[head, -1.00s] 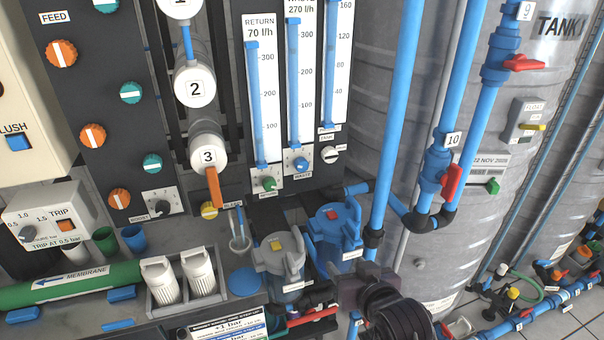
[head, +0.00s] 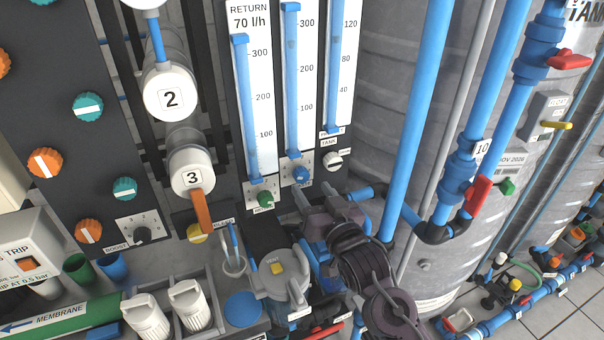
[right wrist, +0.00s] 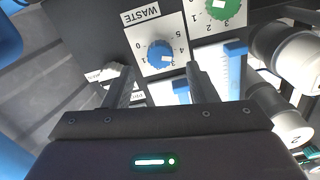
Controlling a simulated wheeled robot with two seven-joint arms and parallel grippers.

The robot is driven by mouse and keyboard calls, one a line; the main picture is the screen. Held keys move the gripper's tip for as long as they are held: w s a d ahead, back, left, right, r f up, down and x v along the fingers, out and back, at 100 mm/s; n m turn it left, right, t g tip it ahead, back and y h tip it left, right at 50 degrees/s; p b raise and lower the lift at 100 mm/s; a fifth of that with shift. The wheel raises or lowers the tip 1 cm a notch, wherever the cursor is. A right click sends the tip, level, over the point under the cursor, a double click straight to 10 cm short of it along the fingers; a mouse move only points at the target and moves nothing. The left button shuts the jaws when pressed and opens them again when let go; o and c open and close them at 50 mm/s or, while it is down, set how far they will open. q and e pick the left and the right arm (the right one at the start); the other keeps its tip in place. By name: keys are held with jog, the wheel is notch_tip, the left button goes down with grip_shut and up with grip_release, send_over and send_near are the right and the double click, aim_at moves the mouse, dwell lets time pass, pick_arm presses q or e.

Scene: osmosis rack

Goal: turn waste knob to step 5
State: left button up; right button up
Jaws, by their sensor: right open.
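The waste knob is a small blue dial on a white plate below the middle flow tube in the head view (head: 300,173). In the right wrist view the blue waste knob (right wrist: 160,54) lies ahead, between and just beyond my two fingers. My left gripper is out of view.
The green return knob (head: 265,198) is left of the waste knob, and the tank knob (head: 333,159) is right. An orange lever (head: 202,211) hangs left. A grey vent filter (head: 280,281) stands below. Blue pipes (head: 412,120) rise at the right.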

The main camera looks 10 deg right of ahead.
aim_at(303, 178)
jog(key=w, duration=0.2)
jog(key=w+a, duration=0.1)
jog(key=w, duration=0.1)
jog(key=shift+w+p, duration=0.1)
jog(key=shift+p, duration=0.2)
jog(key=shift+w, duration=0.6)
jog(key=c, duration=1)
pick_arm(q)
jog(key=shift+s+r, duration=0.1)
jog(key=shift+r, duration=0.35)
pick_arm(e)
jog(key=shift+o, duration=0.2)
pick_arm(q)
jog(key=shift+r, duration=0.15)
pick_arm(e)
jog(key=n+p, duration=0.2)
jog(key=n, duration=0.1)
jog(key=shift+r+n, duration=0.1)
jog(key=shift+n, duration=0.3)
pick_arm(q)
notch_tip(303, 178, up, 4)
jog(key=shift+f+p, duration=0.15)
jog(key=shift+p, duration=0.9)
pick_arm(e)
jog(key=n, duration=0.4)
jog(key=shift+n, duration=0.7)
